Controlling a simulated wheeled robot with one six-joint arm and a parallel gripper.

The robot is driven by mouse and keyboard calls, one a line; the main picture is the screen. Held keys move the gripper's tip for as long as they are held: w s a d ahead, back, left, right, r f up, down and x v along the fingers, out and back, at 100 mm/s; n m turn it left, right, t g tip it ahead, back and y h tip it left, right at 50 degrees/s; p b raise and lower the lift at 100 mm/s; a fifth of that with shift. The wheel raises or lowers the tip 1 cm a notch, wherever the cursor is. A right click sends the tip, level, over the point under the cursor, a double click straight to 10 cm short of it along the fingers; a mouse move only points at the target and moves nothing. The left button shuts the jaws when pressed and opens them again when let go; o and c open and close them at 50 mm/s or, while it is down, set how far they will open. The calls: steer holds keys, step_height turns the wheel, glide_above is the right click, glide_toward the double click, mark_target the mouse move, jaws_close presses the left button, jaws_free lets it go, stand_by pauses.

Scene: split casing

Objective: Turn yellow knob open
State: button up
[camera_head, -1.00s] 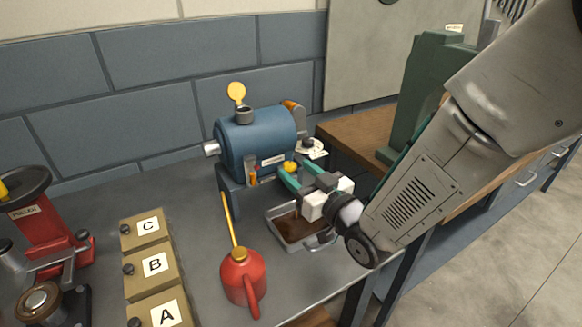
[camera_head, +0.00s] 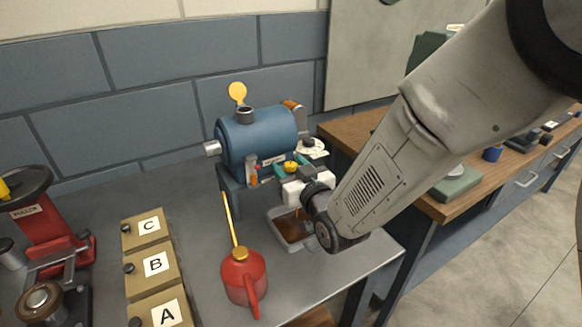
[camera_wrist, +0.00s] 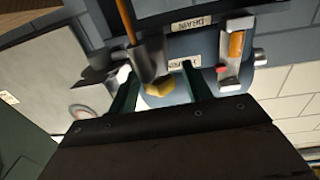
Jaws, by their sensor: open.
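The blue casing (camera_head: 258,140) stands on the bench with a small yellow knob (camera_head: 291,165) low on its front right. In the wrist view the knob (camera_wrist: 160,89) shows between the two green fingers, nearer the left one. My gripper (camera_head: 290,171) is open, with its fingers on either side of the knob; it also shows in the wrist view (camera_wrist: 158,72). I cannot tell whether either finger touches the knob. A label beside the knob is partly hidden by a finger in the wrist view.
A grey tray (camera_head: 279,242) with brown contents sits under my gripper. A red oil can (camera_head: 243,278) with a long yellow spout stands front left of it. A sight glass (camera_wrist: 235,45) is on the casing front. Labelled tan blocks (camera_head: 148,229) stand further left.

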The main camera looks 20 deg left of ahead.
steer(key=c, duration=1)
steer(key=shift+o, duration=0.3)
steer(key=shift+g, duration=0.3)
steer(key=n+g+y, duration=0.2)
steer(key=g, duration=0.1)
steer(key=shift+w+d+n+y, duration=0.1)
steer(key=shift+w+n+y, duration=0.05)
steer(key=shift+n+y, duration=0.2)
steer(key=n+g+y, duration=0.1)
steer(key=n+g, duration=0.1)
steer(key=g, duration=0.1)
steer(key=n+g+y, duration=0.1)
steer(key=n+g, duration=0.1)
steer(key=g, duration=0.1)
steer(key=shift+n+g, duration=0.35)
steer(key=shift+g, duration=0.35)
